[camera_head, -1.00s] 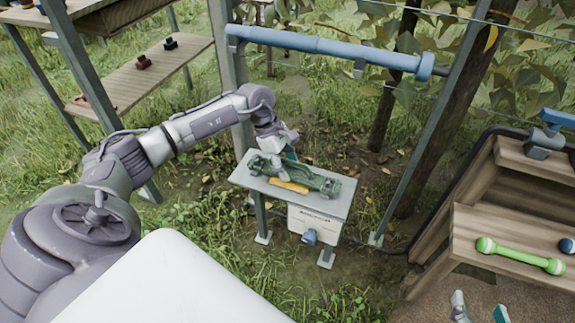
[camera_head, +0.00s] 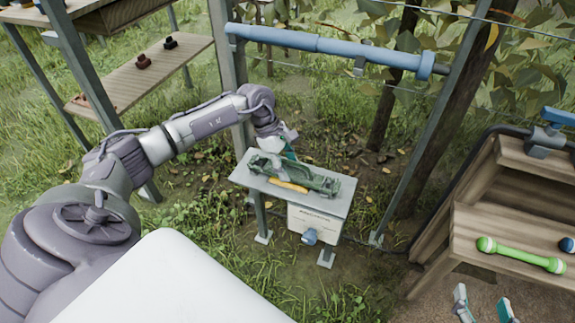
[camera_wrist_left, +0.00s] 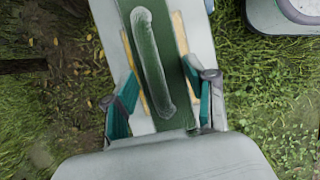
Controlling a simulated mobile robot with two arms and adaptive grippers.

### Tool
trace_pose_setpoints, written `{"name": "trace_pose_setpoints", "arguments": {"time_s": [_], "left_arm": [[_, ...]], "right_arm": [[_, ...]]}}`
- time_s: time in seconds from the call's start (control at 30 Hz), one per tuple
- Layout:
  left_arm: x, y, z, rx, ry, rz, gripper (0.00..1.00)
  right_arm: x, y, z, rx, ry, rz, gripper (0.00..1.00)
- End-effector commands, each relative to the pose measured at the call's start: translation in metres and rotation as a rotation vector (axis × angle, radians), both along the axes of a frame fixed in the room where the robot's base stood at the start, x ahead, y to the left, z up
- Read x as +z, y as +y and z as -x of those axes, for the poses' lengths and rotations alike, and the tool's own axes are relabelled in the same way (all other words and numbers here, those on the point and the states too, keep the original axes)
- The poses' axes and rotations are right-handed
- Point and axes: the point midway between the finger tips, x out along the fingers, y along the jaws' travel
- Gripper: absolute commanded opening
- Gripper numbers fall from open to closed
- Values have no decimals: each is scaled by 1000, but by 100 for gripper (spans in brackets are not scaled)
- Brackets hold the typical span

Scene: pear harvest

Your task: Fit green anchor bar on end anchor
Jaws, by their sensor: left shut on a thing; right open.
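A light green bar with rounded ends (camera_head: 520,255) lies on the lower wooden shelf at the right. A dark green handled piece (camera_head: 318,183) lies on a small grey table; it also shows in the left wrist view (camera_wrist_left: 146,50). My left gripper (camera_head: 283,150) is over its left part and shut on it, with teal fingers on either side in the left wrist view. My right gripper (camera_head: 485,300) is open and empty at the bottom right, below the light green bar. I cannot tell which piece is the end anchor.
A yellow strip (camera_head: 289,186) lies beside the dark green piece on the grey table (camera_head: 338,207). A blue bar (camera_head: 335,47) spans the posts above it. A blue-topped grey piece (camera_head: 546,140) sits on the upper right shelf. Small dark pieces (camera_head: 143,61) sit on the left shelf.

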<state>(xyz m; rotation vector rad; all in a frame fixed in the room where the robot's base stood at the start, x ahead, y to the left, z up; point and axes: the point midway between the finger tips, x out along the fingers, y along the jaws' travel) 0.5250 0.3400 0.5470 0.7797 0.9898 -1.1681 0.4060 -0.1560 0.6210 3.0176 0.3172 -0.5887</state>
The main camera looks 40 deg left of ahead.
Motion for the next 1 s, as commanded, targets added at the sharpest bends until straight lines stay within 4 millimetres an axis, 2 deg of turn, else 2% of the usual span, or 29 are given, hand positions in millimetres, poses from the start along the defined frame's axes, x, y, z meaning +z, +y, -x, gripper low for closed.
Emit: {"name": "trace_pose_setpoints", "arguments": {"time_s": [1.0], "left_arm": [[-4, 0, 0, 0, 0, 0, 18]], "right_arm": [[10, 3, -5, 4, -63, -15, 67]]}}
